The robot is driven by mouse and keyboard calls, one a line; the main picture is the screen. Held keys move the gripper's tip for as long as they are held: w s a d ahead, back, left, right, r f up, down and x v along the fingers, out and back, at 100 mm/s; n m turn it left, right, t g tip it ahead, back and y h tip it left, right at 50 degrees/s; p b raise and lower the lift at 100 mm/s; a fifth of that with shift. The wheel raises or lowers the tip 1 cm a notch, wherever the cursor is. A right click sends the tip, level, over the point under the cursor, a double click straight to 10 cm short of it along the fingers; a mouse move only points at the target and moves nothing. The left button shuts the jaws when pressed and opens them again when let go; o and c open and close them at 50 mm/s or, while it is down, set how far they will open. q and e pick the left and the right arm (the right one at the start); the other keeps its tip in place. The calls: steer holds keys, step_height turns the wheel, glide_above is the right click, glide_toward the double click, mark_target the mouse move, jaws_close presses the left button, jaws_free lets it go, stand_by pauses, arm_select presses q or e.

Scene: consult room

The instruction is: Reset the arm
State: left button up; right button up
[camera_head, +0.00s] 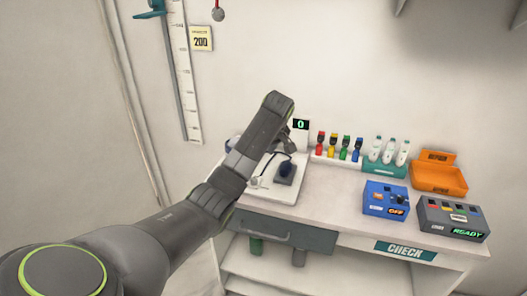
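My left arm (215,198) reaches in from the lower left and rises to a bent joint in front of the wall. Its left gripper (284,150) is small and partly hidden behind the arm link, above the left end of the counter; I cannot make out whether its fingers are open or shut. A dark blue object (285,169) sits on a dark pad on a white device (283,191) below it. I cannot tell whether the gripper touches it. My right gripper is not in view.
On the counter (330,197) stand a display reading 0 (301,125), several coloured-top bottles (333,147), a teal rack (384,166), an orange bin (439,179), a blue box reading OFF (385,199) and a grey box reading READY (452,218). A height scale (182,80) hangs on the wall.

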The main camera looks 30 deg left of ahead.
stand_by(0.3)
arm_select(q)
steer(key=s+d+f+m+h, duration=0.1)
steer(key=s+d+f+m, duration=0.15)
steer(key=s+f, duration=0.65)
steer(key=s+d+f+m, duration=0.1)
steer(key=s+f+m, duration=0.3)
steer(key=s+f, duration=0.45)
steer(key=s+d+m+t+h, duration=0.1)
steer(key=s+d+m, duration=0.1)
steer(key=s, duration=1.1)
steer(key=s+d+m+t, duration=0.1)
steer(key=s+m, duration=0.2)
steer(key=s, duration=1)
step_height(320, 180, down, 27)
steer(key=a+g+b, duration=0.1)
steer(key=g+b, duration=0.1)
steer(key=b, duration=0.1)
steer(key=s+d+f+g+b, duration=0.1)
steer(key=s+f+b, duration=0.2)
steer(key=s+f, duration=1.2)
step_height(320, 180, down, 4)
steer(key=shift+r+h, duration=0.2)
steer(key=shift+h, duration=0.2)
